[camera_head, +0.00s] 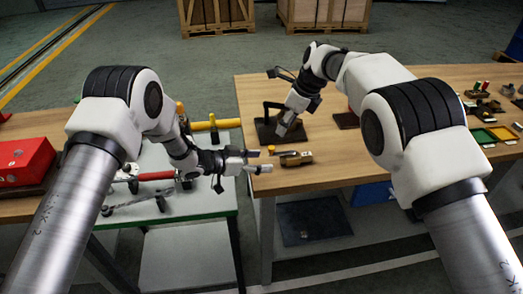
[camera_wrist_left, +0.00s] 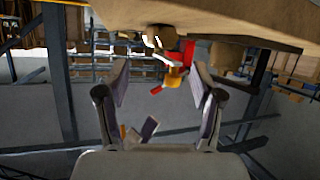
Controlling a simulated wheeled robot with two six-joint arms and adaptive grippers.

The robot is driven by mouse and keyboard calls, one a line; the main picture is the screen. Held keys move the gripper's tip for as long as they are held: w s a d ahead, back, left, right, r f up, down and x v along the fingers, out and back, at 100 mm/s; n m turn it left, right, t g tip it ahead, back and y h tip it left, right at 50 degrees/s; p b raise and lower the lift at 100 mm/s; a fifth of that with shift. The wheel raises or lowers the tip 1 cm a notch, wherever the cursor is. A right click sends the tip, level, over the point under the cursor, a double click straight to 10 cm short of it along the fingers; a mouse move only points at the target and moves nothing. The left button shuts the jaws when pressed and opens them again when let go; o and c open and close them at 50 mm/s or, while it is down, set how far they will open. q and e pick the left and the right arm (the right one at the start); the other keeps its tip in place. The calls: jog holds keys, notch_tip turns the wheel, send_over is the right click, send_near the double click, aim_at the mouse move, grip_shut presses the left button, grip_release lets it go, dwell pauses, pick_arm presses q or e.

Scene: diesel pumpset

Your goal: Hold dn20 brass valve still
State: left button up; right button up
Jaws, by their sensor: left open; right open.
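A small brass-brown piece (camera_head: 297,158), which looks like the dn20 valve, lies near the left edge of the wooden table. In the left wrist view, a brass-coloured piece (camera_wrist_left: 160,38) shows at the table surface, beyond the fingers. Red and orange parts (camera_wrist_left: 176,75) show beside it; I cannot tell whether they belong to it. My left gripper (camera_head: 258,161) is open and empty, just left of the brown piece and apart from it. Its spread fingers also show in the left wrist view (camera_wrist_left: 160,80). My right gripper (camera_head: 286,126) is open, pointing down at a dark fixture (camera_head: 267,132) on the table.
A small yellow round part (camera_head: 270,149) stands close beside my left gripper. A green-edged bench (camera_head: 215,207) with wrenches is at the left, beside a red box (camera_head: 24,162). Trays and small parts (camera_head: 485,137) lie at the right. A gap separates the bench and wooden table (camera_head: 258,95).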

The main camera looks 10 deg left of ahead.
aim_at(275, 153)
pick_arm(q)
jog(key=w+m+g, duration=0.1)
jog(key=w+m+g+h, duration=0.1)
jog(key=w+m, duration=0.1)
jog(key=shift+w+r+g+h, duration=0.15)
jog(key=shift+r+g+h, duration=0.15)
jog(key=shift+r, duration=0.05)
jog(key=shift+w+m+g, duration=0.25)
jog(key=shift+m+g, duration=0.15)
jog(key=shift+d, duration=0.4)
jog(key=x, duration=0.7)
jog(key=shift+s, duration=0.1)
jog(key=shift+c, duration=1.2)
